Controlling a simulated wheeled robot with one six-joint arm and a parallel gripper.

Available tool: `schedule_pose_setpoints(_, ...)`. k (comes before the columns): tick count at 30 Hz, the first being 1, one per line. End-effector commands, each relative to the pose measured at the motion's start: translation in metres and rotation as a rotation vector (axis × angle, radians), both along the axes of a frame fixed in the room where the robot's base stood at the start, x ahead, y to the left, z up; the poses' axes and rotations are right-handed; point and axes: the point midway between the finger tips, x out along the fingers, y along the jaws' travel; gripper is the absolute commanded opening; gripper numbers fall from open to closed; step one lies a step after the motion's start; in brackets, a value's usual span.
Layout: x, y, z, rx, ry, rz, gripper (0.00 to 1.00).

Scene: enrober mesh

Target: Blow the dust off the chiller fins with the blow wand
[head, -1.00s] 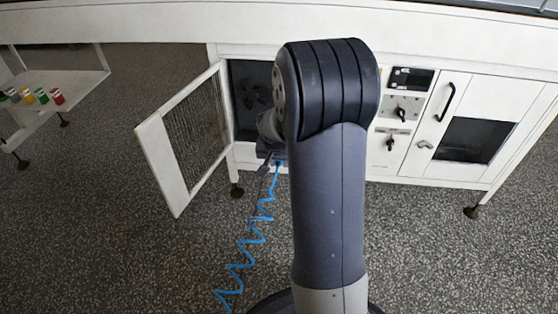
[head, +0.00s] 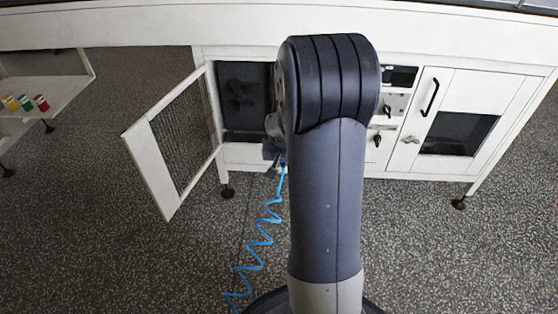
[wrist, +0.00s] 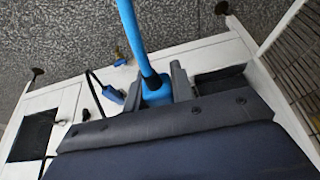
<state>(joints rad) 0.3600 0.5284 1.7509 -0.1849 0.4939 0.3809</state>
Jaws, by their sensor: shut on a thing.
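My gripper (head: 272,162) is in front of the white cabinet, partly hidden by my arm. In the wrist view my gripper (wrist: 160,82) is shut on the blue blow wand (wrist: 156,94). A blue hose (wrist: 131,30) runs up from it. In the head view the hose (head: 258,243) hangs in coils to the floor; the wand's nozzle is hidden. The chiller compartment (head: 243,128) stands open left of my gripper, with a dark fan (head: 238,93) inside. I cannot make out fins or dust in it.
The open door with a fine grille (head: 183,122) juts out left of the compartment. A control panel with black knobs (head: 386,110) and a closed door with a window (head: 458,133) are at right. Small coloured pots (head: 26,103) stand on a shelf at far left. The speckled floor is clear.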

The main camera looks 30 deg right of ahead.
Motion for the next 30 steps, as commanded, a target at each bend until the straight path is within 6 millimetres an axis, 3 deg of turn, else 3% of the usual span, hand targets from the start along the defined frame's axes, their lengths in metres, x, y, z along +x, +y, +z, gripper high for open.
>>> schedule_pose_setpoints(30, -0.028, -0.043, 0.001, 0.000, -0.001, -0.001, 0.00)
